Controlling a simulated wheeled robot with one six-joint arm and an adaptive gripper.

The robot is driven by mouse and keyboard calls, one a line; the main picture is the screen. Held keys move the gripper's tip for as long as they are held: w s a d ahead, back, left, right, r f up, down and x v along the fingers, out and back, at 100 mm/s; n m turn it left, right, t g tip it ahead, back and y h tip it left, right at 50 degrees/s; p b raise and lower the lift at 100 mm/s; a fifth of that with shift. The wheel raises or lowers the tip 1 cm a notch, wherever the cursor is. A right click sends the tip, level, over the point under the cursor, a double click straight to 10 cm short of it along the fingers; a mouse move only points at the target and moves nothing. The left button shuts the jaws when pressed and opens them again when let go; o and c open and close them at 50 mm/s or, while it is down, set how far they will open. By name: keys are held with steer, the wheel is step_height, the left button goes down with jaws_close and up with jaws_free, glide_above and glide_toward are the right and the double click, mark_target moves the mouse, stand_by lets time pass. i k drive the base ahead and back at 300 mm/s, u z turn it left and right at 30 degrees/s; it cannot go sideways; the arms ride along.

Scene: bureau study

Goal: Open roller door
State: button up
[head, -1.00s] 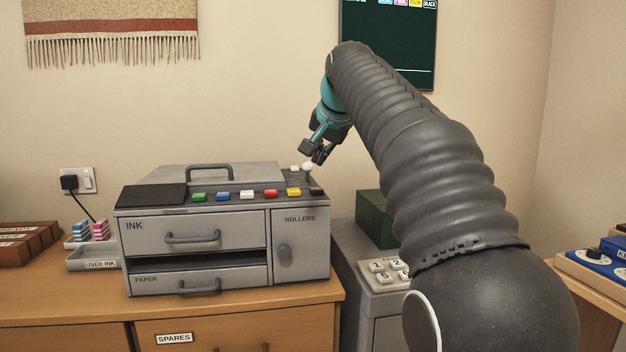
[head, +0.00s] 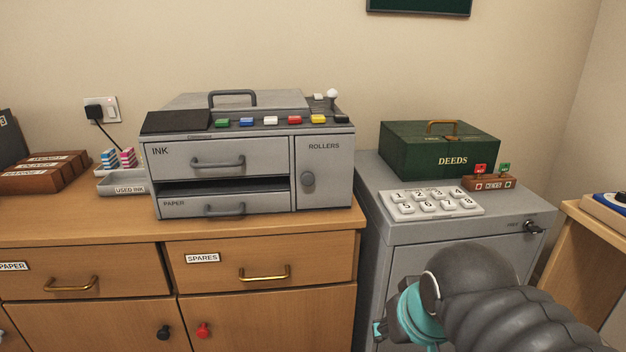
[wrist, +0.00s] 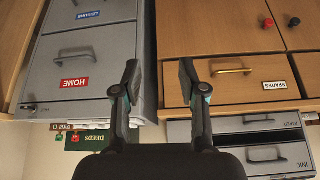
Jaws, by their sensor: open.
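The grey printer (head: 262,129) stands on the wooden cabinet. Its roller door (head: 324,157), labelled ROLLERS, is at the right of the front and sits flush and shut. A round grey knob (head: 308,180) is near the door's left edge. My gripper is low at the right in the head view, in front of the grey filing cabinet and below the printer; its fingers are mostly hidden there. In the wrist view my gripper (wrist: 160,72) is open and empty, with two dark fingers apart.
The filing cabinet (head: 470,222) stands right of the printer, bearing a numbered keypad (head: 430,203), a green DEEDS box (head: 440,150) and a key rack (head: 488,183). The SPARES drawer (head: 262,262) is shut below the printer. A used ink tray (head: 121,182) is at left.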

mark_target(325, 163)
steer(key=z, duration=2.1)
steer(key=k, duration=1.25)
steer(key=u, duration=2.1)
